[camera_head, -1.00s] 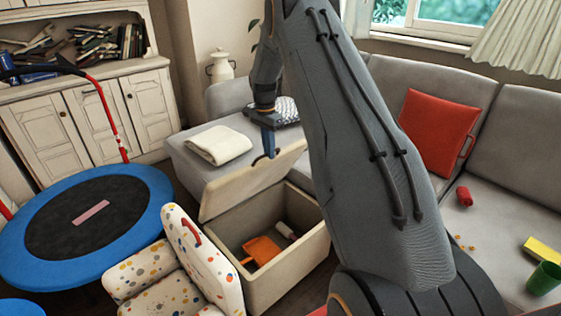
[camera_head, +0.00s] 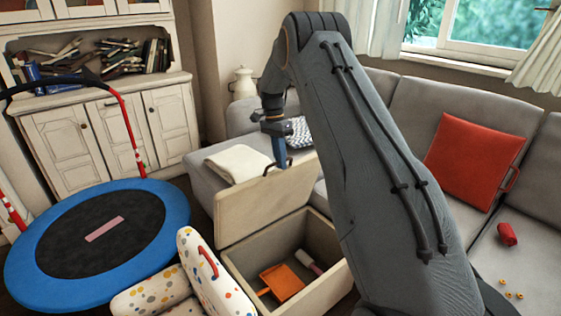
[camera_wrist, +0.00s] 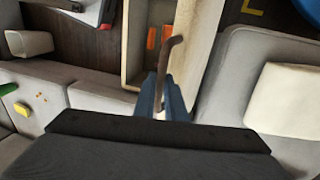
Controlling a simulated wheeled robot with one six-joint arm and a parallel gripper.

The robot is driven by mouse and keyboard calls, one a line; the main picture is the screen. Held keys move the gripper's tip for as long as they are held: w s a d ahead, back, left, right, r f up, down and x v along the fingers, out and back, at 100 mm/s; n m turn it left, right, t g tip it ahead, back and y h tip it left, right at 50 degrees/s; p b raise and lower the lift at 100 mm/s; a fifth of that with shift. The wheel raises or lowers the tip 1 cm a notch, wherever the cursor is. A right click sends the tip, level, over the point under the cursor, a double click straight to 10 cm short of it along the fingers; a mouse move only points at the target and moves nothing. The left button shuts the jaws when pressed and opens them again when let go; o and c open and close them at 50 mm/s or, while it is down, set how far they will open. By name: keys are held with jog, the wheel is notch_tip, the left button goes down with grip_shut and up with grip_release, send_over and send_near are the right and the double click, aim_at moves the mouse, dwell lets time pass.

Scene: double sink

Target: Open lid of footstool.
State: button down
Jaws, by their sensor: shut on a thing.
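The footstool is a beige box (camera_head: 325,291) with its lid (camera_head: 262,200) raised, standing steeply up along the far side. The open inside shows an orange item (camera_head: 281,282) and a pale item with a reddish end (camera_head: 308,262). My gripper (camera_head: 281,163) is at the lid's upper edge, shut on its dark curved handle (camera_head: 268,169). In the wrist view the blue fingers (camera_wrist: 162,102) close around the brown handle (camera_wrist: 168,58), beside the lid (camera_wrist: 190,45). The fingertips' exact contact is partly hidden.
A grey sofa section with a folded cream cloth (camera_head: 239,163) lies behind the lid. A blue-rimmed trampoline (camera_head: 30,275) is at left. The sofa with a red cushion (camera_head: 470,160) is at right.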

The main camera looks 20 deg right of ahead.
jog(key=c, duration=1.9)
grip_release()
jog(key=shift+d+r, duration=0.2)
jog(key=shift+d, duration=0.1)
jog(key=shift+o, duration=0.4)
jog(key=shift+a, duration=0.1)
jog(key=shift+a, duration=0.1)
jog(key=v, duration=0.7)
jog(key=shift+r, duration=0.4)
